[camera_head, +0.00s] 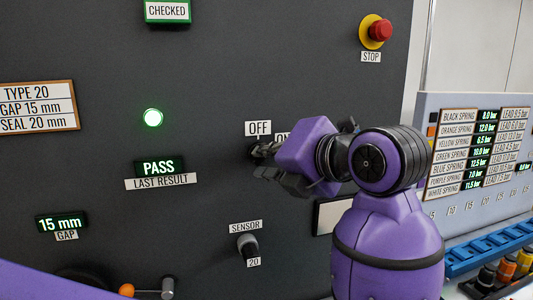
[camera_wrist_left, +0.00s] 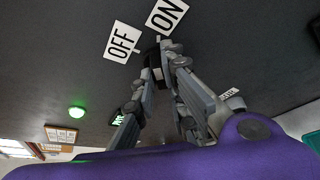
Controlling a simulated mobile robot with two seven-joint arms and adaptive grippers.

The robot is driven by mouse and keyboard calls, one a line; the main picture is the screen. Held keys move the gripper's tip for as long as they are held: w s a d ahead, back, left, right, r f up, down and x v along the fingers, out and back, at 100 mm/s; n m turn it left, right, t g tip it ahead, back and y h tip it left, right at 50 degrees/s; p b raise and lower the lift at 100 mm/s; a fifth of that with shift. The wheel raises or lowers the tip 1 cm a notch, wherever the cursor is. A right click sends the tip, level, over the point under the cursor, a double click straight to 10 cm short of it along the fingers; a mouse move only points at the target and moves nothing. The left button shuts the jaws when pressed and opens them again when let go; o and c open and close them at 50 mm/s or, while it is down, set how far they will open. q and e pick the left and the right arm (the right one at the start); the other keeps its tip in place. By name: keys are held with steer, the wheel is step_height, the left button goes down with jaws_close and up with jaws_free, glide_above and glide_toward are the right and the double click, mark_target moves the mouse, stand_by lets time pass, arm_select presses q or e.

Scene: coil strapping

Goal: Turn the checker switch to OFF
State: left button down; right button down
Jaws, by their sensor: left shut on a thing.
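The checker switch is a small dark knob on the dark panel (camera_head: 90,110), just below the white OFF label (camera_head: 258,128). The ON label (camera_head: 283,138) beside it is partly covered by my left gripper (camera_head: 262,152). The gripper's fingers are shut on the switch knob, which they mostly hide in the head view. In the left wrist view, the knob (camera_wrist_left: 152,50) shows at the fingertips, below the OFF label (camera_wrist_left: 123,42) and ON label (camera_wrist_left: 167,17). I cannot tell which label the knob points at. My right gripper is not in view.
A red STOP button (camera_head: 380,30) is at the upper right of the panel. A SENSOR knob (camera_head: 247,245) is below the gripper. A green lamp (camera_head: 153,117) is lit, above a PASS display (camera_head: 160,167).

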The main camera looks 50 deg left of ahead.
arm_select(q)
steer(key=shift+s+a+r+n+t+h+p, duration=0.1)
steer(key=shift+n+t+h+p, duration=0.15)
steer(key=shift+n+t+h, duration=0.55)
steer(key=shift+s+d+r+n+t+h+p, duration=0.1)
steer(key=shift+n+t+p, duration=0.25)
steer(key=shift+n, duration=1)
steer(key=shift+s+a+n+t+h+p, duration=0.15)
steer(key=shift+n+t+h, duration=0.25)
steer(key=shift+n+t, duration=0.45)
steer(key=shift+w+n, duration=0.1)
steer(key=shift+n, duration=0.2)
steer(key=c, duration=1.8)
jaws_free()
steer(key=v, duration=1.2)
steer(key=shift+r, duration=0.2)
